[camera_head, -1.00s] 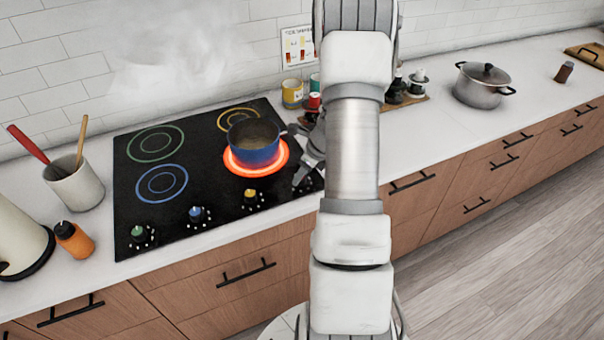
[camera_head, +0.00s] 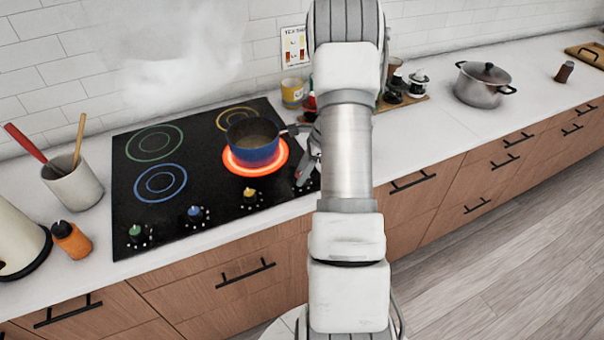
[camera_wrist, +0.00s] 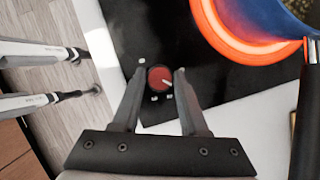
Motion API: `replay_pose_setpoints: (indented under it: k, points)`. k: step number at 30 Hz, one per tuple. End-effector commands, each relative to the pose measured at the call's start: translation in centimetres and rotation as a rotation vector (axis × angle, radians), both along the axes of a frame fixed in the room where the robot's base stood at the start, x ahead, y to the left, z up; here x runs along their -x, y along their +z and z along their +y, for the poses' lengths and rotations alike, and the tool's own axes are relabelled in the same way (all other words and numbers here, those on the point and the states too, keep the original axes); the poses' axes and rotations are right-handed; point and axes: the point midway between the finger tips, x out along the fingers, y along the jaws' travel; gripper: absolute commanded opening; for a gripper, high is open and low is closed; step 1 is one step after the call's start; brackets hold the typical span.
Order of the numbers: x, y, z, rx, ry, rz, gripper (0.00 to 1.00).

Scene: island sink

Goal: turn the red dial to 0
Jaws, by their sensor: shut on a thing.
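The red dial (camera_wrist: 160,78) sits near the corner of the black cooktop, with a light pointer line on its face and small white marks around it. My gripper (camera_wrist: 160,82) has one finger on each side of the dial and is shut on it. In the head view my arm hides the dial, and only part of my gripper (camera_head: 305,172) shows at the cooktop's right edge. The burner (camera_head: 232,163) under the blue pot (camera_head: 254,142) glows red-orange.
The pot's dark handle (camera_head: 290,129) points right, close to my arm. Green (camera_head: 136,233), blue (camera_head: 195,214) and yellow (camera_head: 250,196) dials line the cooktop's front. Steam rises behind the cooktop. A lidded steel pot (camera_head: 480,85) and bottles stand further right.

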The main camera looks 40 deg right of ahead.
Motion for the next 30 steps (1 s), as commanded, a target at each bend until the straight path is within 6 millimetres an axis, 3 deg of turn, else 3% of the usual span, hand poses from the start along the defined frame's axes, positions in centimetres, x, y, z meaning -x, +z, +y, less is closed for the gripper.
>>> replay_pose_setpoints:
  k: [18, 30]
  points:
    - [-0.36, -0.11, -0.17, 0.001, 0.556, 0.001, 0.00]
    - [-0.44, -0.03, -0.14, 0.001, 0.758, 0.001, 0.00]
